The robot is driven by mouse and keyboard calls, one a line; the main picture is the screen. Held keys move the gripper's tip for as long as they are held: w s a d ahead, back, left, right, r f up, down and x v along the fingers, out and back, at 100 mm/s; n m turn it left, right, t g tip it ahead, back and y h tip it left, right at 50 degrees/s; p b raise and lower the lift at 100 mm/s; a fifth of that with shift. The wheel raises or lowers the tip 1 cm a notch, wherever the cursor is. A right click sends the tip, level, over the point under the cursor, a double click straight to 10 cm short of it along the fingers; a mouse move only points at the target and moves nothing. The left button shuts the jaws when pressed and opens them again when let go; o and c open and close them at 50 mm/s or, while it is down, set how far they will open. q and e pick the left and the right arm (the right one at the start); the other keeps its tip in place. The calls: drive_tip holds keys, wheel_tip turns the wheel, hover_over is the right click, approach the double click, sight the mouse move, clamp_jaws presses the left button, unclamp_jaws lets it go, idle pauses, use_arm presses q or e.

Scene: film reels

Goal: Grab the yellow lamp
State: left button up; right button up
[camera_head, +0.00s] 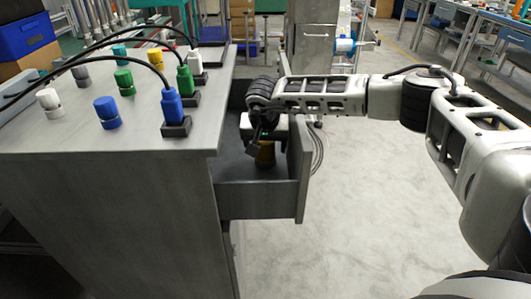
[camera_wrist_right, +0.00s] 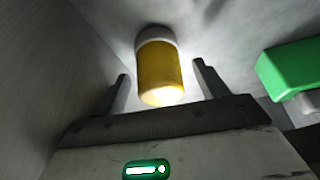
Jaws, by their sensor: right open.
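The yellow lamp (camera_wrist_right: 158,68), a short cylinder with a whitish end, shows in the right wrist view between the two fingers. My right gripper (camera_head: 258,146) reaches down into the drawer right at the lamp. Its fingers (camera_wrist_right: 161,76) are apart, with a gap on both sides of the lamp. My left gripper is not in view.
A green block (camera_wrist_right: 290,68) lies to the right in the wrist view. The drawer's front panel (camera_head: 303,165) stands close to my right gripper. The grey bench (camera_head: 60,150) carries several coloured plugs and black cables. The floor (camera_head: 350,200) right of the drawer is clear.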

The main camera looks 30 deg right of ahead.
drive_tip(key=shift+d+f, duration=0.1)
drive_tip(key=shift+f, duration=0.1)
drive_tip(key=c, duration=1.1)
drive_tip(key=shift+r, duration=0.15)
